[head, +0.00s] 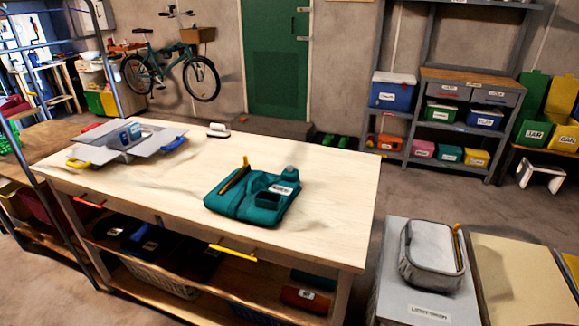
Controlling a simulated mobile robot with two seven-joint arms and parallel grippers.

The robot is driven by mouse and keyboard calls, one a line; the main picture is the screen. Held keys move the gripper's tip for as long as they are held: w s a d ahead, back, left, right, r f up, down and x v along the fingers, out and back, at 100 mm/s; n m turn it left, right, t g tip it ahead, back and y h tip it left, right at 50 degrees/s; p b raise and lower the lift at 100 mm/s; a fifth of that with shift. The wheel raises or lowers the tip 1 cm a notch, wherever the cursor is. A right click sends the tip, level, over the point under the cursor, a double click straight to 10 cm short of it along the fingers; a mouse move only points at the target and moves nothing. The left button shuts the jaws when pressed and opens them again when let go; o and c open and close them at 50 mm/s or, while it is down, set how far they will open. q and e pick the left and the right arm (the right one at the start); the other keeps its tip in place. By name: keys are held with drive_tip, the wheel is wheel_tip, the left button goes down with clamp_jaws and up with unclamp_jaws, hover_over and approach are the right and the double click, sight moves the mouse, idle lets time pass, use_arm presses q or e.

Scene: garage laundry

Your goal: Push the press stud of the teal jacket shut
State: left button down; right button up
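The teal jacket (238,205) lies folded on the pale wooden worktop, near its right end, in the head view. It has a white label (281,189), a dark pocket-like opening (268,199) and a small grey-teal round piece (291,171) at its back right corner. A yellow-orange strip (235,176) lies across its left part. The press stud is too small to make out, so I cannot tell whether it is open or shut. Neither of my grippers shows in this view.
The worktop (335,190) is clear around the jacket. A grey folding board (160,138) lies at its left, and a small white-topped brush-like item (218,130) at the back. A grey padded case (431,254) sits on a separate surface at the right.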

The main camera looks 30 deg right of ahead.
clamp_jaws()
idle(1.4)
